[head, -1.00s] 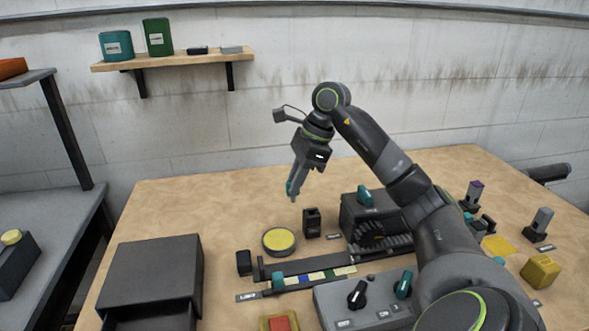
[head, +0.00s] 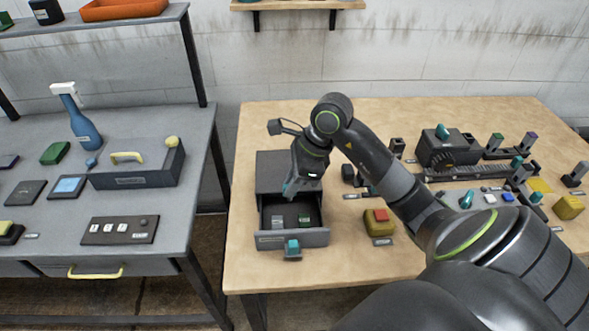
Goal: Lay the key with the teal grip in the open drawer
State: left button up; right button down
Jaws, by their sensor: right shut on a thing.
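My right gripper (head: 289,188) hangs over the back part of the open drawer (head: 318,238). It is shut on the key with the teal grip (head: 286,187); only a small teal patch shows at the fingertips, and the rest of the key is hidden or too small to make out. The drawer is pulled out of the dark cabinet (head: 270,165) toward the front and has a teal handle (head: 293,246). A small grey piece and a small green piece (head: 304,218) lie inside. My left gripper is not in view.
A yellow box with a red top (head: 379,221) stands right of the drawer. Beyond it are a dark device (head: 447,151) and several small controls. A grey side table (head: 195,130) with a blue bottle (head: 81,122) stands at left, across a gap. Bare wood lies in front of the drawer.

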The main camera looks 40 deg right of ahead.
jog(key=shift+d+f+b, duration=0.25)
jog(key=shift+f+b, duration=0.1)
jog(key=shift+f, duration=0.4)
jog(key=shift+a+f+b, duration=0.1)
jog(key=shift+f+b, duration=0.7)
jog(key=shift+f, duration=0.75)
notch_tip(320, 180, down, 4)
jog(key=b, duration=0.4)
jog(key=shift+r, duration=0.1)
notch_tip(320, 180, down, 3)
jog(key=b, duration=0.4)
jog(key=shift+f, duration=0.2)
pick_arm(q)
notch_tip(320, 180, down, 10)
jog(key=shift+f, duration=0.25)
pick_arm(e)
jog(key=c, duration=1.3)
grip_release()
jog(key=shift+o, duration=0.3)
jog(key=o, duration=0.4)
